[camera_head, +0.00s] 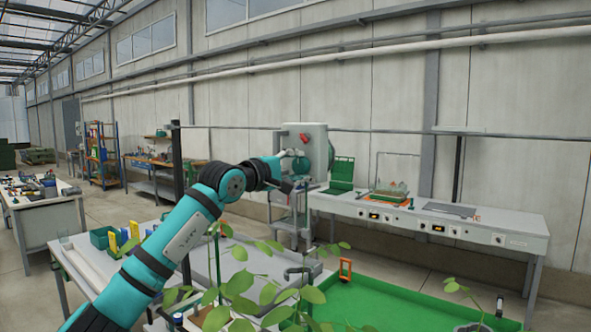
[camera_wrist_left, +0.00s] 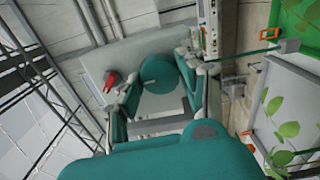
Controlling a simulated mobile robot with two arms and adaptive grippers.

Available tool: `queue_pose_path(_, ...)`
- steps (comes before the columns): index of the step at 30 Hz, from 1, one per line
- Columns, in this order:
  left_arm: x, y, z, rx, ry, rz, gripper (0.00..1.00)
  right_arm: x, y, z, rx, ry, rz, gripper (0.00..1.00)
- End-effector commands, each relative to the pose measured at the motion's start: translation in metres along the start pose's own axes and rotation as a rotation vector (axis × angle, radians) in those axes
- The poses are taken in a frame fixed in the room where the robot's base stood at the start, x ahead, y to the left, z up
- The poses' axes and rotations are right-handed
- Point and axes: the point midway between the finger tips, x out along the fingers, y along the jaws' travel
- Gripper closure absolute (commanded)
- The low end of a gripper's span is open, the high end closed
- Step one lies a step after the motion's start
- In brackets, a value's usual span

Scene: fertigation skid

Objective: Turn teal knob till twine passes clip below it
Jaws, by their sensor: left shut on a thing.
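The teal knob (camera_wrist_left: 157,68) is a round disc on the front of a grey box (camera_wrist_left: 100,62) in the left wrist view. My left gripper (camera_wrist_left: 159,78) has its teal fingers on either side of the knob and is shut on it. In the head view my left gripper (camera_head: 303,164) reaches the same grey box (camera_head: 316,131) and covers part of its front. The twine and the clip below the knob cannot be made out in either view. My right gripper is not in view.
A red switch (camera_wrist_left: 112,80) sits on the box beside the knob. Leafy plants (camera_head: 240,284) stand in front, below my arm, by a green tray (camera_head: 395,303). A long workbench (camera_head: 470,227) with a green case (camera_head: 342,174) stands right of the box.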

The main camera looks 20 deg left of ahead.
Motion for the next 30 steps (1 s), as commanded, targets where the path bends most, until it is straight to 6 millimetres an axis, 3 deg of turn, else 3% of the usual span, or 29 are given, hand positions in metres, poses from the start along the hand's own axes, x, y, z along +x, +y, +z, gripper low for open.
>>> queue_pose_path(30,0.001,-0.004,-0.001,-0.89,0.003,-0.002,0.92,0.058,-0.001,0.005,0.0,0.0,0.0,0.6)
